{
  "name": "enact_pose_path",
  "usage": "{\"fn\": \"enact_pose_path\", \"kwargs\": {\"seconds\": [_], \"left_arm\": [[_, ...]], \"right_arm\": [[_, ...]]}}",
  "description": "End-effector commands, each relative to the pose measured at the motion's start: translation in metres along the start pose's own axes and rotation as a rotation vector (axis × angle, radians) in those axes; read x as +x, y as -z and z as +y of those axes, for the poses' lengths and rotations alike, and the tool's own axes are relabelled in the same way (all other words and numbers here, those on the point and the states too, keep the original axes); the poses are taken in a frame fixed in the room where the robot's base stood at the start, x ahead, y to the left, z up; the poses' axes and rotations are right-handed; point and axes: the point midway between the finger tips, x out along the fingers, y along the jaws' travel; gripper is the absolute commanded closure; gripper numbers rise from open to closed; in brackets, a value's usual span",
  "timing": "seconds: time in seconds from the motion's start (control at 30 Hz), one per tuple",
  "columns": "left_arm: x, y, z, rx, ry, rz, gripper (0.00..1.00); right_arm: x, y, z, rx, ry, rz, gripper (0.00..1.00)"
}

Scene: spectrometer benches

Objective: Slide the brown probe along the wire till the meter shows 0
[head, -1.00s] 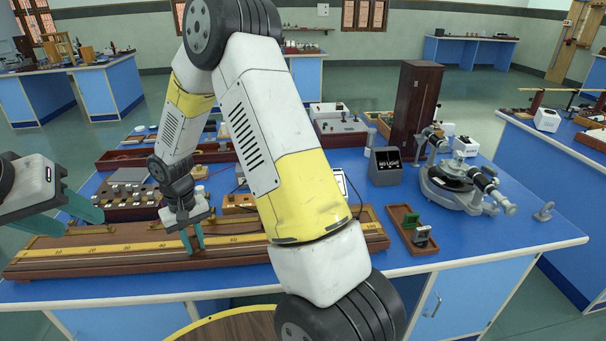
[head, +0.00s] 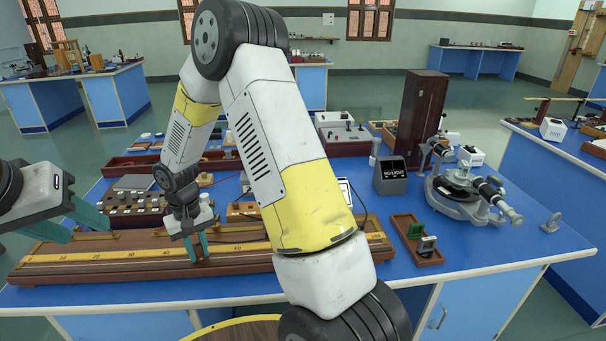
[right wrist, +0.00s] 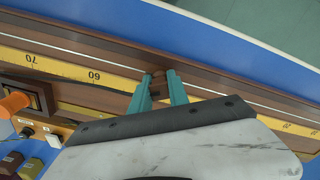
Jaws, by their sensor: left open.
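The long wooden wire board (head: 150,270) with its yellow scale (head: 130,253) lies along the bench's front edge. My right gripper (head: 199,250) reaches down to it around the middle of its length. In the right wrist view its teal fingers (right wrist: 158,90) close in on both sides of the small brown probe (right wrist: 158,76), near the scale's 60 mark. The probe's contact with the wire is hidden. My left gripper (head: 72,230) is open and empty over the board's left end. A white-rimmed instrument (head: 345,190), possibly the meter, is mostly behind my right arm; its reading cannot be seen.
A box of plugs (head: 132,205) stands behind the board at left. My right arm hides the bench's middle.

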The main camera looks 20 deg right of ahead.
Motion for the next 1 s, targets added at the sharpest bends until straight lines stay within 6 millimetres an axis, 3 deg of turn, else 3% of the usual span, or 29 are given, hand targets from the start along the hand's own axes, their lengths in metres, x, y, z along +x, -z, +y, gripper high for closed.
{"fn": "enact_pose_path", "kwargs": {"seconds": [0.13, 0.5, 0.83, 1.0], "left_arm": [[0.0, 0.0, 0.0, 0.0, 0.0, 0.0, 0.55], [0.0, 0.0, 0.0, 0.0, 0.0, 0.0, 0.55], [0.0, 0.0, 0.0, 0.0, 0.0, 0.0, 0.55], [0.0, 0.0, 0.0, 0.0, 0.0, 0.0, 0.55]], "right_arm": [[-0.005, -0.004, 0.001, 0.003, -0.002, -0.012, 0.54], [-0.067, -0.001, 0.0, 0.0, -0.001, 0.0, 0.54], [-0.085, -0.003, 0.003, 0.004, 0.002, 0.009, 0.54], [-0.131, -0.018, 0.024, 0.028, 0.014, 0.074, 0.54]]}}
